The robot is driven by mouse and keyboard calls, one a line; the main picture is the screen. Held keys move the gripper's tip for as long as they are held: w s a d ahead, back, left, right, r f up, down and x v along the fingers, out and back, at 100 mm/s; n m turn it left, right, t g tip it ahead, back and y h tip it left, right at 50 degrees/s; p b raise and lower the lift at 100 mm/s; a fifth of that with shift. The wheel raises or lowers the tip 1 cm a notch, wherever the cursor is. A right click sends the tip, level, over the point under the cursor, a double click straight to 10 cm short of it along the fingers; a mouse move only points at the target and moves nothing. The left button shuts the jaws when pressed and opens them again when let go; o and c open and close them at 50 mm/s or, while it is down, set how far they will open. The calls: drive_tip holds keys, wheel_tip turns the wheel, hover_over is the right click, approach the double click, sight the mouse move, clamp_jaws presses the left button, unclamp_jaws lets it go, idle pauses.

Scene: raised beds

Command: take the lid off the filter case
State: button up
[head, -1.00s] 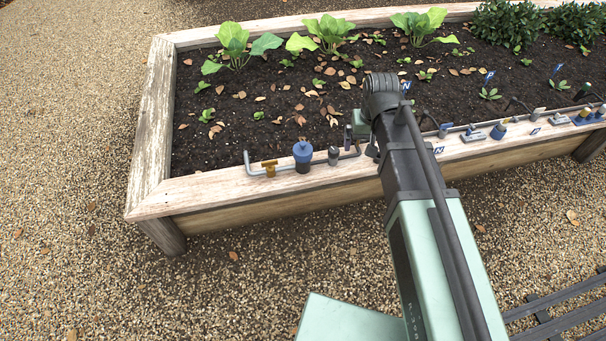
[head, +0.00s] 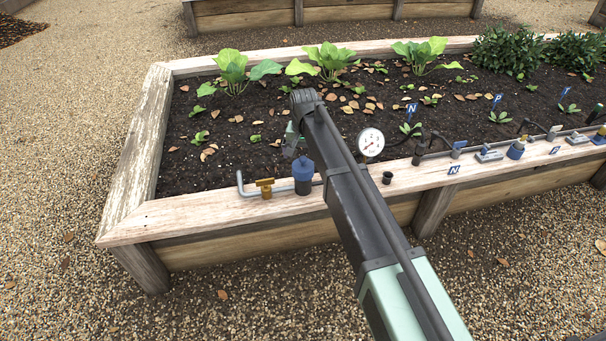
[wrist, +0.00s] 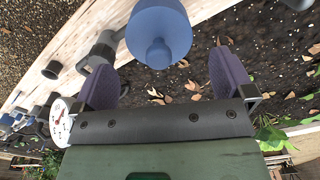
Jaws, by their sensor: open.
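The filter case (head: 303,187) is a dark upright cylinder on the bed's front ledge. Its blue lid (head: 303,168) is on top. In the wrist view the round blue lid (wrist: 158,22) with its small knob shows at the top centre and hides the case body. My gripper (head: 293,142) is just behind and above the lid in the head view, partly hidden by my arm. In the wrist view my gripper (wrist: 163,65) is open, with its two purple-grey fingers apart on either side of the knob and nothing held.
A grey pipe with a brass valve (head: 265,188) stands left of the case. A white dial gauge (head: 370,142) and dark pipe fittings (head: 418,150) stand to the right. Plants and dry leaves fill the soil (head: 235,115) behind. The ledge's left end is clear.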

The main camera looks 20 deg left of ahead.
sight(304, 165)
wheel_tip(304, 165, down, 6)
drive_tip(key=b, duration=0.5)
drive_tip(key=shift+s+r, duration=0.1)
drive_tip(key=shift+r, duration=0.4)
drive_tip(key=c, duration=0.9)
